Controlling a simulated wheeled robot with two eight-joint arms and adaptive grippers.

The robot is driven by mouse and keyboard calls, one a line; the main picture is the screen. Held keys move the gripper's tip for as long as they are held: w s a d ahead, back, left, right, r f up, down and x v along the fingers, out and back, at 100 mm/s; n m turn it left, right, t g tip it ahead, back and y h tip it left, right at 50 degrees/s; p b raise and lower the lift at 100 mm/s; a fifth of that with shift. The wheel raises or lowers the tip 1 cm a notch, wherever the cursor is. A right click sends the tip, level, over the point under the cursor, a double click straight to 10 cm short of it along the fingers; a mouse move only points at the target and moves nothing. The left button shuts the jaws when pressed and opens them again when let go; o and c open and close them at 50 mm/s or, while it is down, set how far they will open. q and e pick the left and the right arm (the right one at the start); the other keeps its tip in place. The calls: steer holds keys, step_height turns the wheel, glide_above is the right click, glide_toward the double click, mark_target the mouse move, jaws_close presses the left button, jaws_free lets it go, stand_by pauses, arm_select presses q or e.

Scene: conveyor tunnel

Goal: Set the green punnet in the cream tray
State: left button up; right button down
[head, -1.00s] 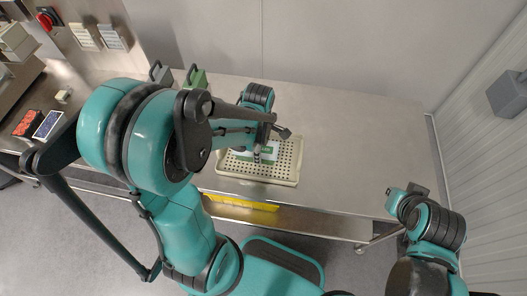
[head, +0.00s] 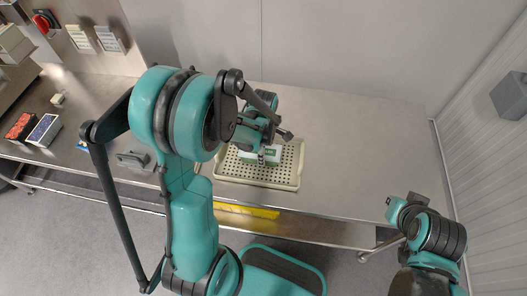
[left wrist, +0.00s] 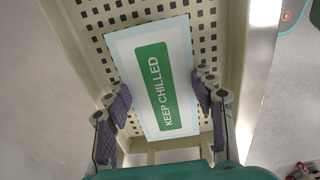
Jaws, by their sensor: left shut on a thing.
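The green punnet (head: 246,157) has a pale top with a green KEEP CHILLED label, which fills the middle of the left wrist view (left wrist: 152,88). It is over the perforated floor of the cream tray (head: 256,186), within the rim in the head view. The tray's holes and rim also show in the left wrist view (left wrist: 75,55). My left gripper (head: 267,156) is shut on the punnet, with a dark finger pad at each side. I cannot tell whether the punnet touches the tray floor. My right gripper (head: 392,207) is empty at the right; its finger opening is unclear.
The steel table (head: 350,150) is clear to the right of the tray.

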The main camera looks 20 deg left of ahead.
arm_select(q)
steer(key=o, duration=1.7)
steer(key=shift+f, duration=0.1)
steer(key=shift+r+p, duration=0.4)
steer(key=shift+r, duration=0.15)
step_height(320, 180, up, 10)
steer(key=p, duration=0.4)
steer(key=shift+s+d+r+m+t, duration=0.65)
steer(key=shift+s+r+m+t, duration=0.8)
steer(key=shift+m, duration=2.05)
steer(key=shift+s+d+r+m+t, duration=0.8)
steer(key=shift+s+r+m, duration=1.15)
steer(key=shift+m, duration=1.55)
steer(key=shift+s+d+r+m+t, duration=0.5)
steer(key=shift+s+r+m+t, duration=1.2)
steer(key=shift+m, duration=1.8)
steer(key=shift+w+r+g, duration=0.25)
steer(key=shift+g, duration=0.1)
